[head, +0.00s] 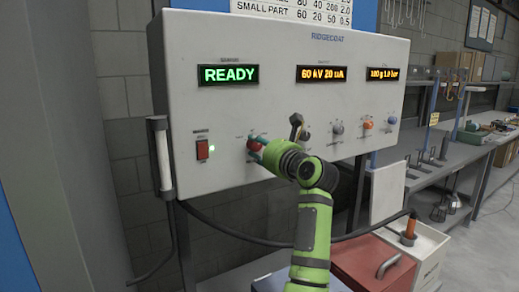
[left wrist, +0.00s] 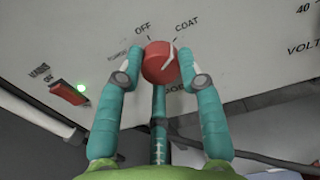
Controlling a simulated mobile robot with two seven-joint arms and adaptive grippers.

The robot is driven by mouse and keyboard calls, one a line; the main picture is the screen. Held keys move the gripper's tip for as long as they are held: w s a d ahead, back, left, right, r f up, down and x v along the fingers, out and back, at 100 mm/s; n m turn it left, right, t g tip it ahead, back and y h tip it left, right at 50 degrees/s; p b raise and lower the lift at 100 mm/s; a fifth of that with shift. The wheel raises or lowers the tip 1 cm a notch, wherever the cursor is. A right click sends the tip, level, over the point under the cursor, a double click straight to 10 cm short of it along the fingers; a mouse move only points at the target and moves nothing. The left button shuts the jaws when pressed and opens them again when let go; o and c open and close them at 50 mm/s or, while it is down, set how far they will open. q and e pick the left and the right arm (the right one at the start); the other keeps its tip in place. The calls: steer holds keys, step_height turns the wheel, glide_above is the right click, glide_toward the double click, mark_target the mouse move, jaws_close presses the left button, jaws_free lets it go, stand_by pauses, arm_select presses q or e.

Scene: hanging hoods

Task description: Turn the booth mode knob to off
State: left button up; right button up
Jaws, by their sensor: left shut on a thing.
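The booth mode knob (head: 253,144) is red and round, on the lower left of the grey control panel. In the left wrist view, the red knob (left wrist: 158,65) has a white pointer line that slants up and right, toward the COAT mark. The OFF mark (left wrist: 143,29) is up and left of that line, with another, hard-to-read label further left. My left gripper (left wrist: 160,72) is shut on the knob, its two teal fingers on its left and right sides. In the head view my left gripper (head: 260,152) partly hides the knob. My right gripper is out of view.
A red mains switch (head: 202,149) with a lit green lamp is left of the knob. A dark lever-like part (head: 297,125) and several small knobs, one orange (head: 368,122), are to the right. The READY display (head: 228,75) is above. A workbench (head: 430,165) stands at the right.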

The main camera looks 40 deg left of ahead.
arm_select(q)
steer(key=n+b, duration=0.2)
steer(key=b, duration=0.1)
steer(key=f+n+b, duration=0.1)
steer(key=n+b, duration=0.2)
steer(key=shift+b, duration=0.4)
steer(key=n+b, duration=0.2)
steer(key=shift+r+n, duration=0.1)
steer(key=shift+n, duration=0.3)
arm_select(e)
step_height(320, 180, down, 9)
arm_select(q)
steer(key=n+b, duration=0.1)
steer(key=n, duration=0.2)
steer(key=shift+w+r, duration=0.1)
steer(key=shift+b, duration=0.3)
steer(key=shift+n, duration=0.4)
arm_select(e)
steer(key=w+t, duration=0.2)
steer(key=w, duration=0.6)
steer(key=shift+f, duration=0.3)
arm_select(q)
steer(key=shift+r, duration=0.1)
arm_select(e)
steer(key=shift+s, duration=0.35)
